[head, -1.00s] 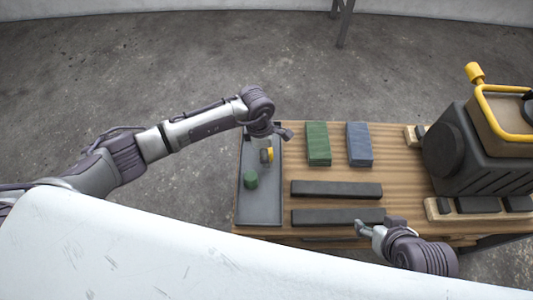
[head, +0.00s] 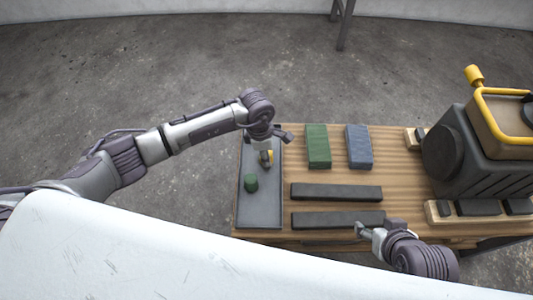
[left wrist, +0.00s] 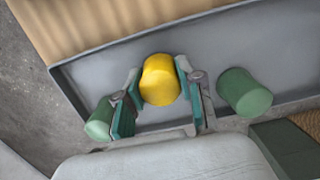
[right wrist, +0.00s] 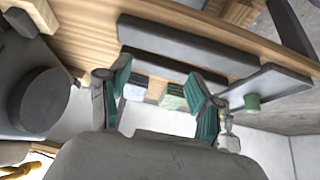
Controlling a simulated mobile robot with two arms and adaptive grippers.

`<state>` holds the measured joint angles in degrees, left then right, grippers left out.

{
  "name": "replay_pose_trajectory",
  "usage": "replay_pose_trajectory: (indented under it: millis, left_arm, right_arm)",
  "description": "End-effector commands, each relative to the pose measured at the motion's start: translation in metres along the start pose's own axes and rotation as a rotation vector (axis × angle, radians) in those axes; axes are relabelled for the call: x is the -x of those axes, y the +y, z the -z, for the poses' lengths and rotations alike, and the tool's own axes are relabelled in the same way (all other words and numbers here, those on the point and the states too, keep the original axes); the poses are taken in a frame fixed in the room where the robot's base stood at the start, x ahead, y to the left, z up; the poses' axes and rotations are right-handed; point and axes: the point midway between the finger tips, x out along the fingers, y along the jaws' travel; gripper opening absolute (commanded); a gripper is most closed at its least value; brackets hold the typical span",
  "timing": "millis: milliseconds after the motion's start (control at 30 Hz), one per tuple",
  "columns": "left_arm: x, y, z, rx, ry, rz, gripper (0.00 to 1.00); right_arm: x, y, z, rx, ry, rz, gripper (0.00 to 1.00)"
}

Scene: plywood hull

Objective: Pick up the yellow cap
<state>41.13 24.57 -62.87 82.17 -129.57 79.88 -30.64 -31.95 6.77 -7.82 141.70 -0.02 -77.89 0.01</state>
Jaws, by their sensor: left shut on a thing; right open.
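The yellow cap (left wrist: 159,80) is between the fingers of my left gripper (left wrist: 158,92), which is shut on it over the grey tray (head: 259,211). In the head view the cap (head: 270,156) is partly hidden by that gripper (head: 265,157). I cannot tell whether the cap touches the tray floor. A green cap (head: 251,183) stands in the tray nearer to me. The left wrist view shows one green cap (left wrist: 245,92) right of the gripper and another (left wrist: 100,120) partly behind its left finger. My right gripper (head: 367,234) is open and empty by the table's front edge.
On the wooden table (head: 405,190) lie a green block (head: 318,147), a blue block (head: 359,147) and two dark bars (head: 336,192). A large dark machine with a yellow handle (head: 487,130) stands at the right. The tray's near end is clear.

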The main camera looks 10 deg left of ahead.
Motion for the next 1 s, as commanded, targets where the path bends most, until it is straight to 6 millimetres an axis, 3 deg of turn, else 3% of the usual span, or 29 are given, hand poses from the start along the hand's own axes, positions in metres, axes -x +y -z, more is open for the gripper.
replay_pose_trajectory:
  millis: [333, 700, 1000]
  left_arm:
    - [0.044, 0.001, -0.007, -0.003, -0.002, -0.004, 0.14]
    - [0.079, -0.017, -0.094, -0.004, -0.002, -0.001, 0.14]
    - [0.092, -0.023, -0.124, -0.001, 0.0, -0.001, 0.14]
  right_arm:
    - [0.02, 0.006, -0.051, -0.009, -0.254, -0.011, 0.64]
    - [0.026, 0.006, -0.043, -0.008, -0.238, -0.011, 0.64]
    - [0.027, 0.006, -0.042, -0.008, -0.238, -0.011, 0.64]
